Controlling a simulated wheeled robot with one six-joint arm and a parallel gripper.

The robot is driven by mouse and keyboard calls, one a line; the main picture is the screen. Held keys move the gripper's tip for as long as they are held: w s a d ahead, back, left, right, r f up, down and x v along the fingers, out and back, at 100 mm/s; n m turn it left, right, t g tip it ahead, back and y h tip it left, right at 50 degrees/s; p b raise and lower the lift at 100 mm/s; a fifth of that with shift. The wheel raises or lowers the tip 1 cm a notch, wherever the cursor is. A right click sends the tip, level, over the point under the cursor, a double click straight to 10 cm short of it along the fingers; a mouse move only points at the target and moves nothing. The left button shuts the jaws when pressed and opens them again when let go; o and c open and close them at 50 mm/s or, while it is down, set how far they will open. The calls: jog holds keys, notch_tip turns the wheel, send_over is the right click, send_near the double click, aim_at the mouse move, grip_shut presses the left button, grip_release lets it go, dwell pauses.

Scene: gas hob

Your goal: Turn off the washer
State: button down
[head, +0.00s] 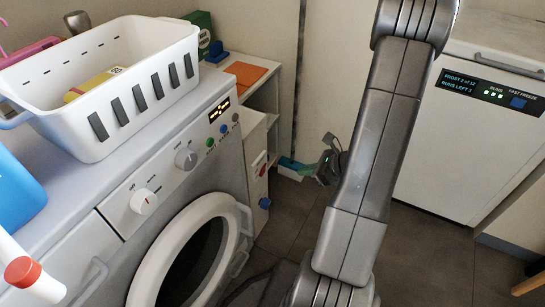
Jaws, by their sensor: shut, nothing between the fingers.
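The washer (171,194) is a white front-loader at the left with a dark round door (192,262). Its sloping panel has a large dial (144,201) at the left and a grey dial (186,158) nearer the middle. A small display (219,108) glows orange at the panel's right end.
A white basket (108,118) stands on the washer top. A narrow unit (256,165) with red and blue knobs stands beside the washer. A teal-green item (291,164) shows near my gripper. A white freezer (462,150) is at the right. Dark floor lies between.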

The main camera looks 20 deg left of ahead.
dwell(0.4)
jog(key=b, duration=0.5)
send_near(264, 170)
jog(key=x, duration=0.5)
jog(key=shift+s+d+f, duration=0.1)
jog(key=shift+s+f, duration=0.15)
jog(key=shift+w+a+r, duration=0.1)
jog(key=shift+a+r, duration=0.05)
jog(key=shift+a, duration=0.25)
jog(key=shift+p, duration=0.3)
